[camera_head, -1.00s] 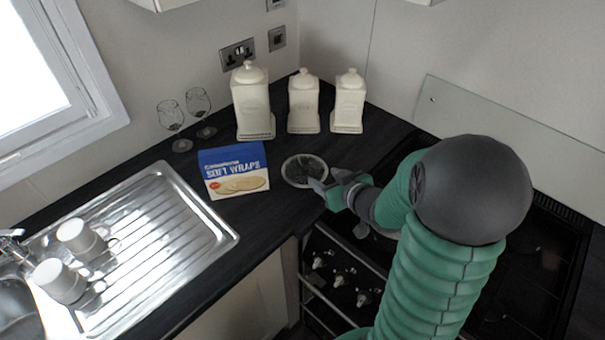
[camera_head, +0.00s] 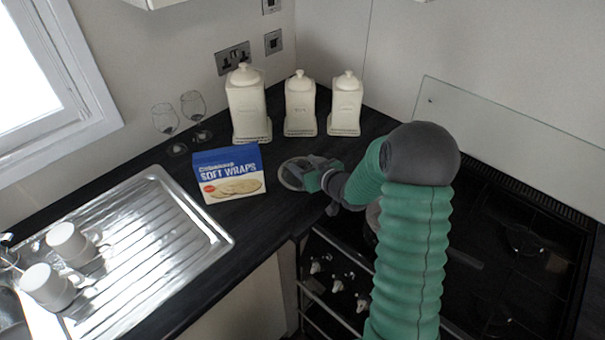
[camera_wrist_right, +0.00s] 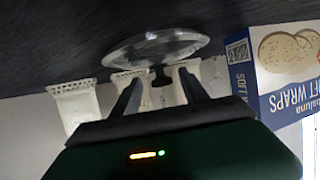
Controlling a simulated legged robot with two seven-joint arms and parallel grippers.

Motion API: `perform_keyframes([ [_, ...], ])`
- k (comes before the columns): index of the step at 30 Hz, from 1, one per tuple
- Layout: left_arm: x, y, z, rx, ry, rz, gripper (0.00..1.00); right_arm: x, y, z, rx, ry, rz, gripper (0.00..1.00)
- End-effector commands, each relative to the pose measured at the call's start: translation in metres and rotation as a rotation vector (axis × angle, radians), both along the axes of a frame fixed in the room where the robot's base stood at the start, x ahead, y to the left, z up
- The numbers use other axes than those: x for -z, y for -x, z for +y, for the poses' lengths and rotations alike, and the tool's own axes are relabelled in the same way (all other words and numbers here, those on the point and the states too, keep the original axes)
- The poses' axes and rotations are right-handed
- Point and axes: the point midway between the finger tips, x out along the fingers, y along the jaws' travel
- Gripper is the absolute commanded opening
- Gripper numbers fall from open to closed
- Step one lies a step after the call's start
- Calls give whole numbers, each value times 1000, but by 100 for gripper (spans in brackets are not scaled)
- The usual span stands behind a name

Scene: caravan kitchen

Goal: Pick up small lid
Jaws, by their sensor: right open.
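The small lid is a round glass lid (camera_head: 288,175) lying on the dark worktop, right of the soft wraps box. My right gripper (camera_head: 308,171) is at the lid's right side and covers part of it. In the right wrist view the lid (camera_wrist_right: 155,48) shows clear glass with a dark knob. The open fingers of the right gripper (camera_wrist_right: 159,78) stand on either side of the knob, with a gap visible around it. My left gripper is not in view.
The soft wraps box (camera_head: 229,174) stands close left of the lid. Three cream canisters (camera_head: 300,105) stand behind it, and two wine glasses (camera_head: 180,120) behind the box. The sink drainer (camera_head: 150,240) with two white mugs is at left, the black hob (camera_head: 510,250) at right.

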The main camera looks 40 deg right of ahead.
Motion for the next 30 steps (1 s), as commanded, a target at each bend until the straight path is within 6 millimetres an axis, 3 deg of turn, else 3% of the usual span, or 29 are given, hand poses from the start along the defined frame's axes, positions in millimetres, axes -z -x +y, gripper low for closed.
perform_keyframes([
  [3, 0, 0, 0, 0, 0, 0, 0, 4, -14, -2, -1, 2, -2, 52],
  [10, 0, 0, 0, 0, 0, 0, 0, 4, -14, -3, 0, 1, -2, 51],
  [21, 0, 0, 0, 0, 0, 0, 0, 5, -14, -3, 0, 1, -1, 2],
  [30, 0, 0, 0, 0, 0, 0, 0, 5, -14, -3, 0, 1, -1, 0],
])
